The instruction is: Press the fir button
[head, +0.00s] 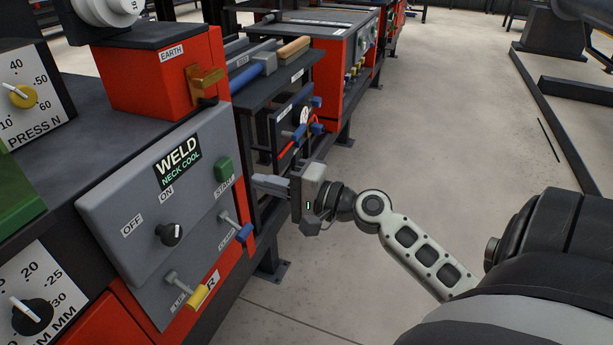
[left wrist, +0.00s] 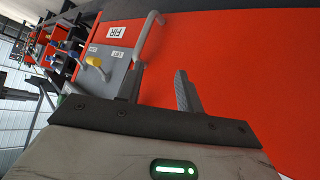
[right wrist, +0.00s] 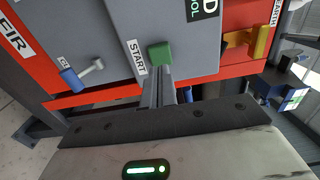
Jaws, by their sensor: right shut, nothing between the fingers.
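A grey control panel (head: 110,210) on a red cabinet carries a green button (head: 223,168) labelled START. A FIR label shows on the cabinet in the right wrist view (right wrist: 14,36). My right gripper (head: 257,182) is shut and empty, pointing at the panel from the right. In the right wrist view its fingertips (right wrist: 160,72) overlap the lower edge of the green button (right wrist: 160,53); I cannot tell whether they touch it. In the head view a gap shows between them. My left gripper (left wrist: 157,78) is open and empty, near the red cabinet front and a bar handle (left wrist: 148,36).
The panel also has a black OFF/ON knob (head: 171,234), a blue-tipped lever (head: 240,231) and a yellow-tipped lever (head: 195,296). Its display (head: 178,158) reads WELD NECK COOL. A dark rack (head: 270,90) with tools stands behind my right gripper. Open floor (head: 450,110) lies to the right.

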